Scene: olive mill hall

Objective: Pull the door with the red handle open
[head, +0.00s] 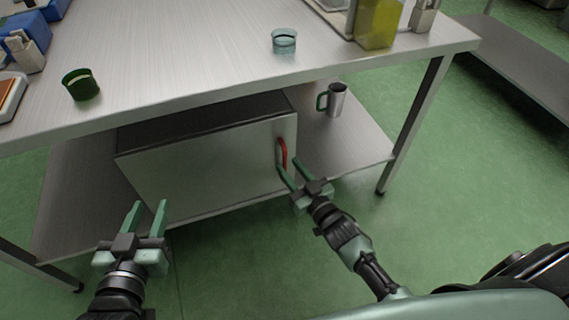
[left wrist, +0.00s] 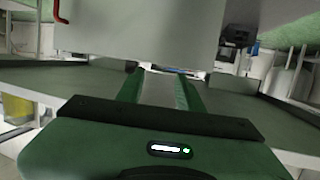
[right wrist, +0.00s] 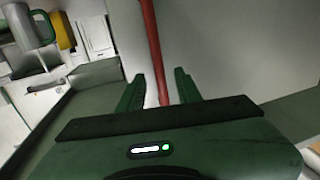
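The metal cabinet's door (head: 210,170) is a flat grey panel on the shelf below the table, and it looks closed. Its red handle (head: 284,152) is an upright bar near the door's right edge. My right gripper (head: 290,167) is open at the handle's lower end. In the right wrist view the red handle (right wrist: 153,50) runs between the two spread fingers (right wrist: 159,85), with gaps visible on both sides. My left gripper (head: 148,207) is open and empty in front of the door's lower left. In the left wrist view the handle (left wrist: 60,12) shows at top left.
A metal mug with a green handle (head: 337,100) stands on the lower shelf (head: 350,150), right of the cabinet. A table leg (head: 412,125) rises farther right. The green floor in front is clear.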

